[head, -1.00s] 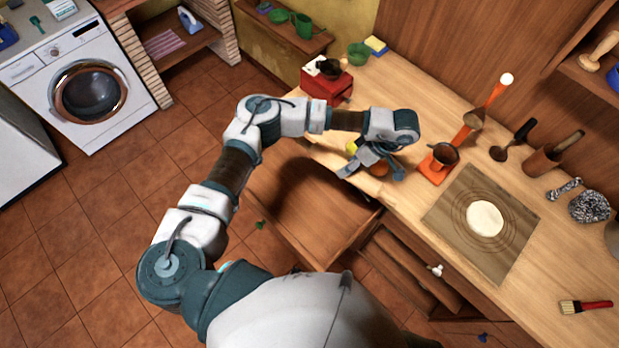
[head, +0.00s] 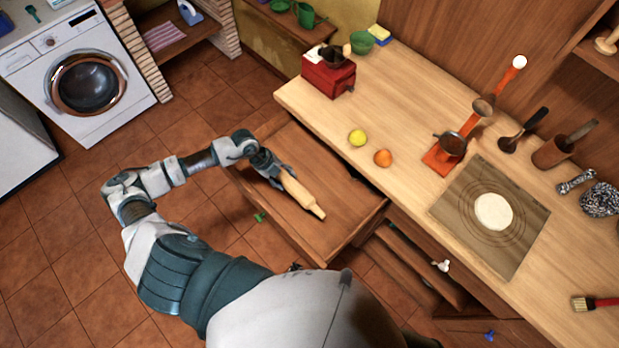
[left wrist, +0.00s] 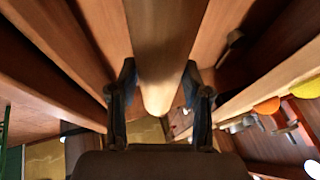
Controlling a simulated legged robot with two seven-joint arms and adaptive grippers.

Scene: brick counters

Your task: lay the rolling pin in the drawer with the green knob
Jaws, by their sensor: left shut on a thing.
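The pale wooden rolling pin (head: 300,192) is held by one end in my left gripper (head: 274,172), which is shut on it. It lies within the outline of the pulled-out upper drawer (head: 335,232), slanting toward the drawer's right side. I cannot tell whether it touches the drawer floor. The green knob (head: 260,217) is on that drawer's front. In the left wrist view the pin (left wrist: 163,45) runs between my two fingers (left wrist: 160,95), with drawer walls around it. My right gripper is not in view.
A lower drawer with a white knob (head: 440,265) is partly open. On the counter (head: 400,205) are a lemon (head: 357,138), an orange fruit (head: 382,158), a red grinder (head: 328,75), an orange stand (head: 440,160) and a board with dough (head: 490,250).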

